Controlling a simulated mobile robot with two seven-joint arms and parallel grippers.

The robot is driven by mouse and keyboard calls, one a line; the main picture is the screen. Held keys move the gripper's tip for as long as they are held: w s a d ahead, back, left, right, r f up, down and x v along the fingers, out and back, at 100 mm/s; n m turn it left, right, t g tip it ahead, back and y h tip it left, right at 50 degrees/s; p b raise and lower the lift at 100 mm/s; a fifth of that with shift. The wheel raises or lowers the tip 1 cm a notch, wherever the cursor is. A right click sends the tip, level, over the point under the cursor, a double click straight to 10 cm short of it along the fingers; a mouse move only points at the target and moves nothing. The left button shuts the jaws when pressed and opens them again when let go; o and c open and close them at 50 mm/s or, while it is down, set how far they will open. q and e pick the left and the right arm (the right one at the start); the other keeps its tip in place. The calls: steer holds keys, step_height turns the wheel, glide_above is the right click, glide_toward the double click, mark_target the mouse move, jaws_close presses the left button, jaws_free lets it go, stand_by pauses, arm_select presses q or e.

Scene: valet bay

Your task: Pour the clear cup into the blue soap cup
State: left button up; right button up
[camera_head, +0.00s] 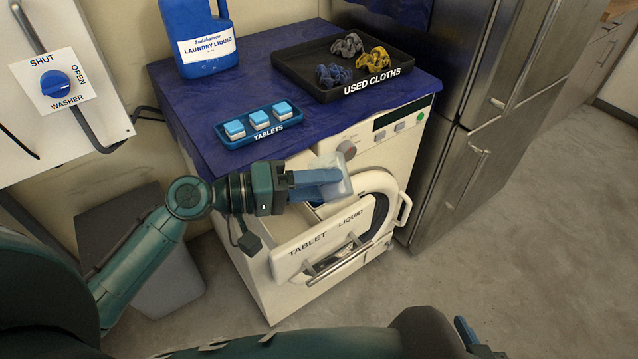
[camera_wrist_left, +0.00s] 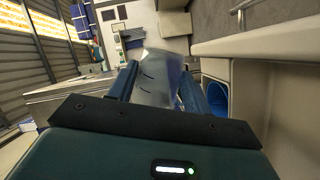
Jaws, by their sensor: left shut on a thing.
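My left gripper (camera_head: 318,181) is shut on the clear cup (camera_head: 338,178), above the washer's pulled-out drawer (camera_head: 292,259). The cup is see-through and also shows between the fingers in the left wrist view (camera_wrist_left: 158,80). I cannot tell its tilt or whether liquid is in it. The drawer front reads TABLET and LIQUID. A blue hollow (camera_wrist_left: 214,94), apparently the blue soap cup, shows right of the fingers in the left wrist view. In the head view it is mostly hidden under my gripper. My right gripper (camera_head: 474,338) shows only partly at the bottom edge.
On the blue-covered washer top stand a tray of tablets (camera_head: 266,140), a laundry liquid jug (camera_head: 200,45) and a black used-cloths tray (camera_head: 290,68). The round washer door (camera_head: 403,210) is beside the drawer. A steel fridge (camera_head: 480,130) stands right. The floor in front is clear.

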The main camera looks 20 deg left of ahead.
arm_select(q)
steer(key=shift+r+p, duration=0.15)
steer(key=shift+p, duration=0.15)
steer(key=shift+w+a+n, duration=0.1)
steer(key=shift+n, duration=0.3)
arm_select(e)
steer(key=shift+w+f, duration=0.15)
arm_select(q)
steer(key=shift+w+a+f, duration=0.1)
steer(key=shift+a+f, duration=0.05)
steer(key=shift+f, duration=0.1)
arm_select(e)
steer(key=shift+a+r, duration=0.1)
steer(key=shift+r, duration=0.15)
arm_select(q)
steer(key=shift+f+n, duration=0.1)
steer(key=shift+n, duration=0.3)
arm_select(e)
steer(key=shift+s+f, duration=0.1)
steer(key=shift+s, duration=0.1)
arm_select(q)
steer(key=shift+w+a+f, duration=0.1)
steer(key=shift+n, duration=0.5)
arm_select(e)
steer(key=shift+w+f, duration=0.1)
steer(key=shift+w, duration=0.05)
